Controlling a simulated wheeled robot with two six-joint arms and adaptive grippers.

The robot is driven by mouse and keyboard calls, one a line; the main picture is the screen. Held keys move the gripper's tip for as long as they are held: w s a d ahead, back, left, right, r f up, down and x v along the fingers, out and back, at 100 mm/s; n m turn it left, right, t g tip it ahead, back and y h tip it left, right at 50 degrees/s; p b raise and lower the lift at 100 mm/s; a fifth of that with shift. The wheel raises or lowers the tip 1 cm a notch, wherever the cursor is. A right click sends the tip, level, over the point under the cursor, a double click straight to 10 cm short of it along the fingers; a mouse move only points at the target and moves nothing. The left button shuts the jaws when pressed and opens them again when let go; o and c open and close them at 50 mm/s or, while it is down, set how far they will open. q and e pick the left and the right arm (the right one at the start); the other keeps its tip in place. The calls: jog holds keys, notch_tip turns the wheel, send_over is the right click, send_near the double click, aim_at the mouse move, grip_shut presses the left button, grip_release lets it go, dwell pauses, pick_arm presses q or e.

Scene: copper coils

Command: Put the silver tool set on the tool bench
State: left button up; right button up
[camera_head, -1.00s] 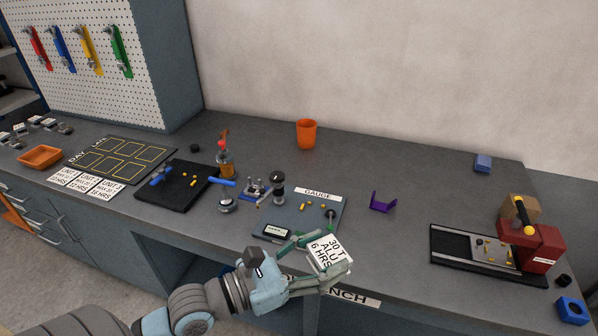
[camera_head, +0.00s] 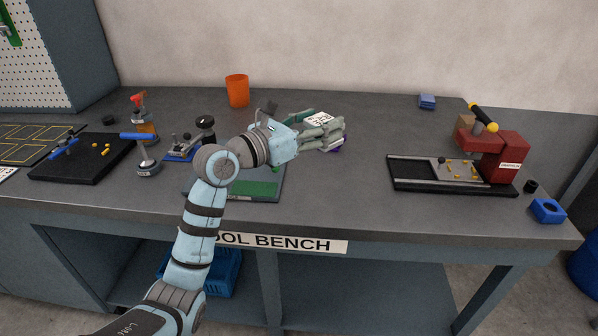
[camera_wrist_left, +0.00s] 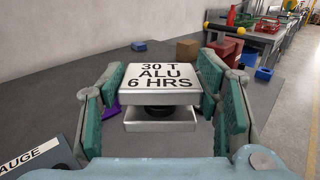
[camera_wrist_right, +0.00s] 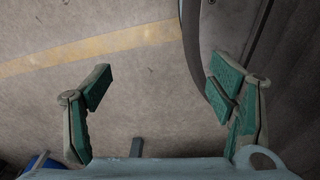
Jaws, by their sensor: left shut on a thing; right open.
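The silver tool set (camera_head: 320,119) is a silver block with a white top marked "30 T ALU 6 HRS". It shows close up in the left wrist view (camera_wrist_left: 160,97), with a second silver plate below on a dark core. My left gripper (camera_head: 326,130) is shut on it, a finger on each side, and holds it level over the tool bench (camera_head: 350,205). Whether its underside touches the bench, I cannot tell. My right gripper (camera_wrist_right: 160,85) is open and empty above the floor; it is not in the head view.
A purple holder (camera_head: 338,145) is partly hidden behind my left gripper. The gauge board (camera_head: 262,188) lies under my left arm. A red press (camera_head: 490,155) with a black base stands right, an orange cup (camera_head: 237,90) at the back. Bare bench lies between gripper and press.

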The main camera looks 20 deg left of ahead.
pick_arm(q)
notch_tip(320, 180, down, 15)
jog(key=b, duration=0.5)
jog(key=shift+r, duration=0.1)
jog(key=shift+w+f, duration=0.1)
jog(key=shift+f, duration=0.15)
pick_arm(e)
notch_tip(320, 180, down, 6)
jog(key=w+d, duration=0.1)
jog(key=d, duration=0.1)
jog(key=shift+w+r, duration=0.2)
jog(key=shift+w, duration=0.15)
pick_arm(q)
jog(key=o, duration=1.6)
jog(key=shift+c, duration=0.2)
jog(key=shift+o, duration=0.2)
pick_arm(e)
jog(key=shift+d, duration=0.1)
jog(key=shift+s, duration=0.2)
